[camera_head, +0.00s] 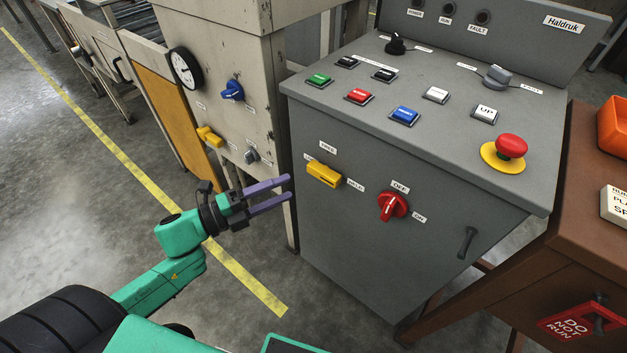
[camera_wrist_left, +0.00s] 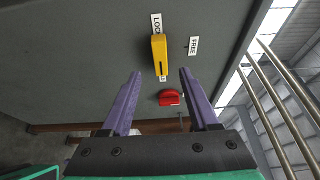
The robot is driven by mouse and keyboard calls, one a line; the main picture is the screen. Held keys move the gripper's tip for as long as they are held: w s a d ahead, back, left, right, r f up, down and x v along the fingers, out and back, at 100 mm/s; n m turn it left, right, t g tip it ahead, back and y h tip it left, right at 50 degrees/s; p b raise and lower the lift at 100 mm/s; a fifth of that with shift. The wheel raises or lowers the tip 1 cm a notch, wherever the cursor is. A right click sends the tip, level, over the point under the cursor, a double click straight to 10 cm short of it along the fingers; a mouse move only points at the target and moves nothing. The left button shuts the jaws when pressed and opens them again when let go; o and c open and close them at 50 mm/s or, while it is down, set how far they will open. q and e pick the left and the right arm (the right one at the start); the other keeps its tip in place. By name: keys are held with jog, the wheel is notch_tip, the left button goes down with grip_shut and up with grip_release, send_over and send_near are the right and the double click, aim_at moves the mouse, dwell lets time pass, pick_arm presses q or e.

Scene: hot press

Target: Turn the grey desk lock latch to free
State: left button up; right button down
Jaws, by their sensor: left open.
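The yellow lock latch (camera_head: 323,174) is on the front face of the grey desk (camera_head: 420,235). A FREE label is above it, with other labels off its two ends. Its long bar lies along the line between the left and right labels, not toward FREE. In the left wrist view the latch (camera_wrist_left: 159,50) is ahead between the finger lines, with LOCK at its far end and FREE to its right. My left gripper (camera_head: 288,188) is open and empty, left of the latch and apart from it. My right gripper is not in view.
A red rotary switch (camera_head: 392,207) sits right of the latch, and a black handle (camera_head: 466,242) further right. Buttons and a red emergency stop (camera_head: 511,146) are on the desk top. A beige machine (camera_head: 225,90) with another yellow latch (camera_head: 209,137) stands left.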

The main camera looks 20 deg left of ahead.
aim_at(318, 175)
pick_arm(q)
jog(key=x, duration=0.9)
jog(key=shift+s+b, duration=0.15)
jog(key=shift+b, duration=0.15)
grip_shut()
